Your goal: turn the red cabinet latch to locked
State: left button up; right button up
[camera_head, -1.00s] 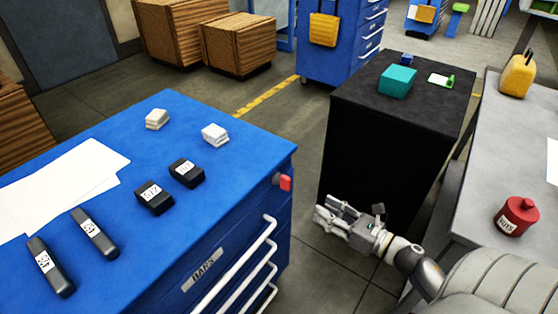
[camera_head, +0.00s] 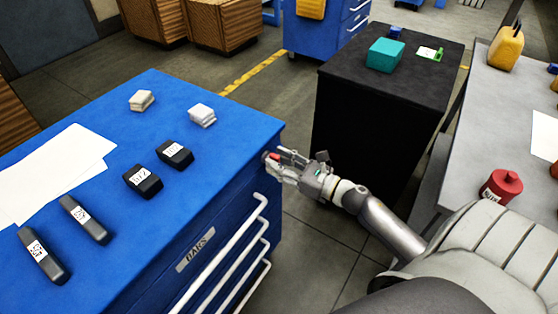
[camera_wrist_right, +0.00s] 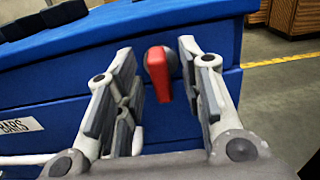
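The red latch (camera_wrist_right: 158,70) sits on a dark round base on the side of the blue cabinet (camera_wrist_right: 70,85). In the right wrist view its red handle hangs down, slightly tilted, between my open right gripper's fingers (camera_wrist_right: 158,85); gaps show on both sides. In the head view my right gripper (camera_head: 281,162) is at the corner of the blue cabinet (camera_head: 225,165), and only a little red of the latch (camera_head: 275,156) shows between the fingers. My left gripper is not in view.
Black blocks (camera_head: 143,181) and white blocks (camera_head: 202,115) lie on the cabinet top beside paper sheets (camera_head: 50,170). White drawer handles (camera_head: 240,235) stick out below. A black cabinet (camera_head: 365,130) stands to the right, and a grey table with a red can (camera_head: 500,186) is beyond.

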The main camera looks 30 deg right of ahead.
jog(key=shift+w, duration=0.2)
grip_shut()
